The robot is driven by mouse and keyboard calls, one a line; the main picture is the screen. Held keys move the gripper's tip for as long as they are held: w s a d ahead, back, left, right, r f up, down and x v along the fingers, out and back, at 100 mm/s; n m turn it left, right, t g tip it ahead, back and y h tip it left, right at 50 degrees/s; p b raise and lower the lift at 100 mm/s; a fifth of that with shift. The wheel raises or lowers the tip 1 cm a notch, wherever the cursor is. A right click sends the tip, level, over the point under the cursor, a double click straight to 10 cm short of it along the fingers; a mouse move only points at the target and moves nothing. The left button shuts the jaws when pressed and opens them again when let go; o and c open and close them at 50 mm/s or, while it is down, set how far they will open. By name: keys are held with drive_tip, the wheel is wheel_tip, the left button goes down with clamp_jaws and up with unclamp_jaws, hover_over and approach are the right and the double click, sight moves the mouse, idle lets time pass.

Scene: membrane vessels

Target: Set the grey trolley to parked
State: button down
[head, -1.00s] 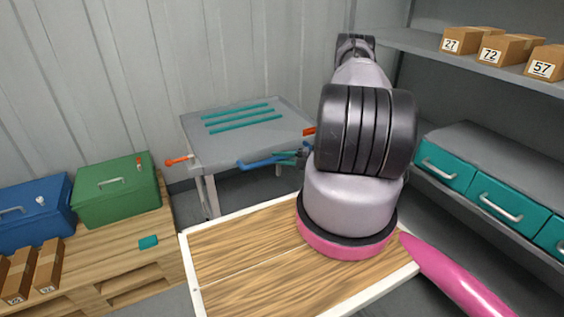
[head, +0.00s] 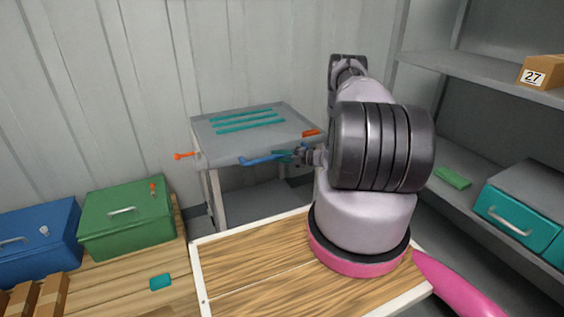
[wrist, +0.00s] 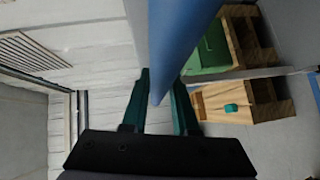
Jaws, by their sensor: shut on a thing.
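The grey trolley (head: 235,145) stands ahead near the ribbed wall. It has a grey top with teal strips (head: 247,121), pale legs and a blue handle bar (head: 258,160) along its front. An orange lever (head: 183,155) sticks out at its left side, and an orange piece (head: 311,133) sits at its right corner. My gripper (head: 290,156) is shut on the blue handle near its right end. In the wrist view the teal fingers close about the blue bar (wrist: 180,45). My arm hides the trolley's right side.
A wooden board with a white rim (head: 196,285) is in front. A green box (head: 125,218), a blue box (head: 38,240) and a teal piece (head: 160,282) are on a pallet at left. Shelves with a teal drawer (head: 512,215) and a green piece (head: 452,178) stand at right.

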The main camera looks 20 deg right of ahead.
drive_tip(key=shift+w, duration=1.1)
drive_tip(key=c, duration=0.7)
unclamp_jaws()
drive_tip(key=v, duration=1.1)
drive_tip(key=shift+a, duration=0.1)
drive_tip(key=shift+r, duration=0.1)
